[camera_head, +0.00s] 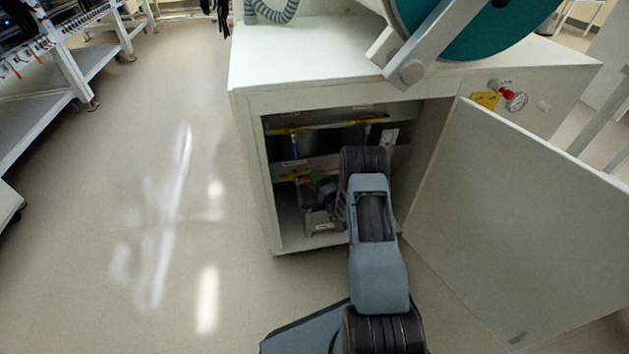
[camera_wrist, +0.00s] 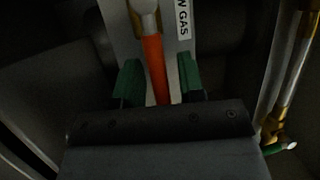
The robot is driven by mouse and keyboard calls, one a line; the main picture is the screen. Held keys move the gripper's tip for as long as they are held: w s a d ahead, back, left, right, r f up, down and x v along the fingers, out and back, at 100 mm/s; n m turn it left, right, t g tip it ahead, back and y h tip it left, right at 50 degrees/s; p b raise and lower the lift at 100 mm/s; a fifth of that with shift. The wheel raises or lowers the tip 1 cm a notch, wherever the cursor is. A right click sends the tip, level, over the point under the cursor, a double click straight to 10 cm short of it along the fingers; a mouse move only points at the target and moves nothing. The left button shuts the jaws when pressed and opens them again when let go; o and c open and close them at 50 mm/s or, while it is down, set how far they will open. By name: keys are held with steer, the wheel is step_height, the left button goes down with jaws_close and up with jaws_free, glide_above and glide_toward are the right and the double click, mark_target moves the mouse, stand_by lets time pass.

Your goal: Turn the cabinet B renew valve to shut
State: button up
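In the wrist view an orange valve lever (camera_wrist: 154,68) hangs from a pale metal fitting with brass (camera_wrist: 146,10), in front of a light plate. A white label beside it (camera_wrist: 184,18) reads "W GAS"; the rest is cut off. My gripper (camera_wrist: 160,82) has its two green fingertips on either side of the lever, with a visible gap to each. In the head view my gripper (camera_head: 319,184) is inside the open cabinet (camera_head: 256,170), low in the opening. The orange lever cannot be made out clearly there, and the cabinet's letter is not legible.
The cabinet door (camera_head: 510,220) stands open to the right of my arm. A blue handle (camera_head: 295,146) and a green handle (camera_head: 367,133) hang from the upper pipe. A brass pipe (camera_wrist: 285,85) and a green handle (camera_wrist: 273,149) are close on the right. Floor on the left is clear.

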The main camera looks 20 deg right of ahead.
jaws_close()
steer(key=shift+f, duration=0.1)
stand_by(0.3)
